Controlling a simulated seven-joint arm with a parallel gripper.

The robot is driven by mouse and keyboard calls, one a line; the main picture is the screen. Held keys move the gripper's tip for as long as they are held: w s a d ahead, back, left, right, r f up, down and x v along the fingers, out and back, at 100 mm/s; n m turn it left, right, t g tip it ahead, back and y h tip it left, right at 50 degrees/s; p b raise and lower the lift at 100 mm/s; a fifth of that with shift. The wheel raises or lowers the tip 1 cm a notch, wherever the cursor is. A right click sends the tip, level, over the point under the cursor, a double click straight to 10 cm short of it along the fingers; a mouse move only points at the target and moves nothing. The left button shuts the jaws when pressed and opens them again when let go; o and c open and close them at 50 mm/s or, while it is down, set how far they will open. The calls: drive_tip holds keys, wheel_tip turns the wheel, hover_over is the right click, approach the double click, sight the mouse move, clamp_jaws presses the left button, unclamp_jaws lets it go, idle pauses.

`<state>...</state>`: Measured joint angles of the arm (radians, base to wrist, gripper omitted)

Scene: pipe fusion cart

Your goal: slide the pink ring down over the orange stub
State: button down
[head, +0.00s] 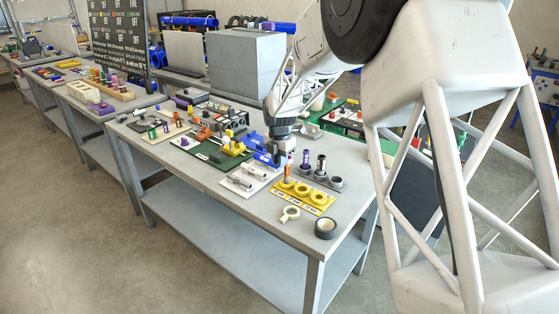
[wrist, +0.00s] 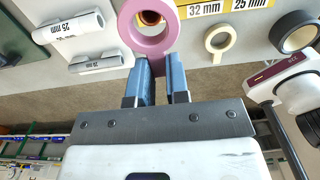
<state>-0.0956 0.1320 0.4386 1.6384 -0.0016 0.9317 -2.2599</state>
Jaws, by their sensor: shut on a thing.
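The pink ring (wrist: 150,44) is in the wrist view at the top, with its lower part between my gripper's two blue fingers. My gripper (wrist: 160,60) is shut on it. The orange stub (wrist: 151,18) shows through the ring's hole, roughly centred; I cannot tell whether the ring is around it or still above it. In the head view, my gripper (head: 282,160) points down over the table, and the orange stub (head: 287,171) shows just below its fingers. The ring is too small to make out there.
A cream ring (head: 290,214) and a black tape roll (head: 325,228) lie near the table edge. Grey pipes on a white board (head: 243,182) lie left.

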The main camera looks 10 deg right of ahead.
drive_tip(key=shift+f, duration=1.4)
idle(0.8)
drive_tip(key=c, duration=1)
unclamp_jaws()
drive_tip(key=shift+c, duration=0.2)
drive_tip(key=shift+r, duration=0.15)
drive_tip(key=shift+r, duration=3.75)
drive_tip(key=shift+s+r, duration=0.1)
